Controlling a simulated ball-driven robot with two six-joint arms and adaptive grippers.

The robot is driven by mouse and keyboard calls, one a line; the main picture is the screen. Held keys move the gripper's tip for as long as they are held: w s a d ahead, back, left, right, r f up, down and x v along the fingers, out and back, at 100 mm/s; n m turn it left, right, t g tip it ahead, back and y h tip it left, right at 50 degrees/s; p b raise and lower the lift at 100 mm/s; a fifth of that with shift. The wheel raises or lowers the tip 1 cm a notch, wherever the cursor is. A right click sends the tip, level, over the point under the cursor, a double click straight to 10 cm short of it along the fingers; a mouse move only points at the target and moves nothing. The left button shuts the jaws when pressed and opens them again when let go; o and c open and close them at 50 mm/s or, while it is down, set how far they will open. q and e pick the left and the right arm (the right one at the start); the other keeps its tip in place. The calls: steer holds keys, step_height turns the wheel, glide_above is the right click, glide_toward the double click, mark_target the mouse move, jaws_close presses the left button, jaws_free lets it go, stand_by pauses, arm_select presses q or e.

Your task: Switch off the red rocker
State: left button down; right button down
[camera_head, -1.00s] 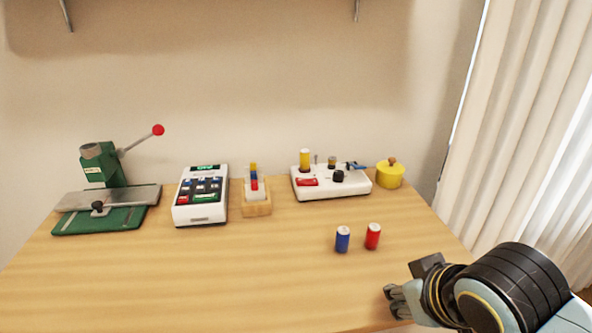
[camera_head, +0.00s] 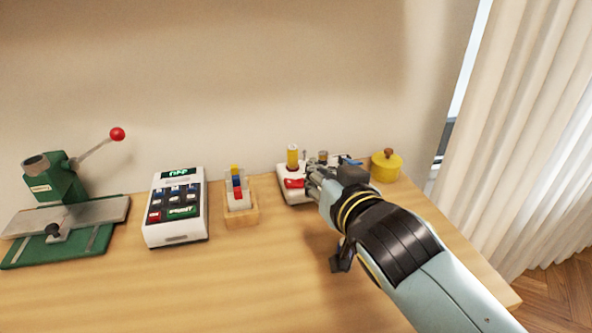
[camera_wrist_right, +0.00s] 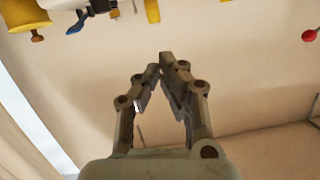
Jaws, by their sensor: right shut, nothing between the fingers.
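The red rocker (camera_head: 294,183) is on the front left of a white device (camera_head: 287,197) at the back of the table. My right gripper (camera_head: 314,178) is shut and empty, its fingertips just right of the rocker and over the device. I cannot tell whether they touch it. The wrist hides the device's right part, including its black knob. The shut fingertips (camera_wrist_right: 162,66) show in the right wrist view, where the rocker does not show. My left gripper is not in view.
A yellow spool (camera_head: 293,156) stands upright on the device. A yellow pot (camera_head: 386,166) is close to its right. To the left are a wooden holder (camera_head: 242,218), a white keypad machine (camera_head: 177,239) and a green press (camera_head: 60,185). The front middle table is clear.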

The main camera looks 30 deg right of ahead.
glide_above(297, 182)
steer(key=s, duration=0.2)
steer(key=shift+s+a+f, duration=0.15)
steer(key=shift+s+f, duration=0.05)
steer(key=shift+f, duration=0.9)
steer(key=f, duration=0.1)
steer(key=f+b, duration=0.1)
steer(key=shift+w+a+f, duration=0.15)
steer(key=shift+w+f, duration=0.15)
steer(key=shift+f, duration=0.1)
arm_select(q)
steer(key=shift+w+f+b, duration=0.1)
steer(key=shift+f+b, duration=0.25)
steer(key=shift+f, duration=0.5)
arm_select(e)
steer(key=shift+a+f, duration=0.15)
steer(key=shift+f, duration=0.55)
